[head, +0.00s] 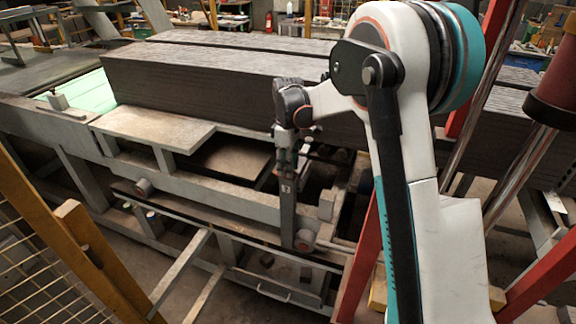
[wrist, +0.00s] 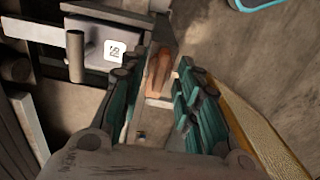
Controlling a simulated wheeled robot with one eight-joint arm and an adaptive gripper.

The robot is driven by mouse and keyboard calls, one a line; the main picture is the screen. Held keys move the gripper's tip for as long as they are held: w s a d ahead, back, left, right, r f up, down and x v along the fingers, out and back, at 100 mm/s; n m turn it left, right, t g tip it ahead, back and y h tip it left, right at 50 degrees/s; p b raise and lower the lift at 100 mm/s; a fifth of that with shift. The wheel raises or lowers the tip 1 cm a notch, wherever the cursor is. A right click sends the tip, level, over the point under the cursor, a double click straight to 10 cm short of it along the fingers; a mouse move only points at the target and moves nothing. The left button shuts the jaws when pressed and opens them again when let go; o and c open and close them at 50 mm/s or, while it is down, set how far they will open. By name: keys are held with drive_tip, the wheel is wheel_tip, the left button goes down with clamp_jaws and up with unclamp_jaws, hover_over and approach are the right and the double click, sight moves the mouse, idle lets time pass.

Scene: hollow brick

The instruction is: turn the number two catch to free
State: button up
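The catch (head: 287,212) is a grey upright lever on the front of the machine frame, with a small pale label (head: 287,187) that seems to read 2. Its round pivot (head: 304,240) is at the lower end. My gripper (head: 286,160) is at the lever's top end, pointing down. In the wrist view, my gripper (wrist: 157,78) has its teal fingers apart, with a brown-orange handle-like piece (wrist: 158,68) between and just beyond the tips. A gap shows on the right side; contact on the left cannot be told. The lever's top is partly hidden by the fingers in the head view.
A long grey ribbed block (head: 200,75) lies behind the lever, above a pale ledge (head: 150,125). Another round knob (head: 143,187) is on the rail to the left. A yellow post (head: 90,245) and a red post (head: 360,255) stand in front. A marked plate (wrist: 100,48) is left of the fingers.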

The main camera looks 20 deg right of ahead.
wheel_tip(320, 180, up, 12)
idle(0.4)
drive_tip(key=shift+f, duration=0.15)
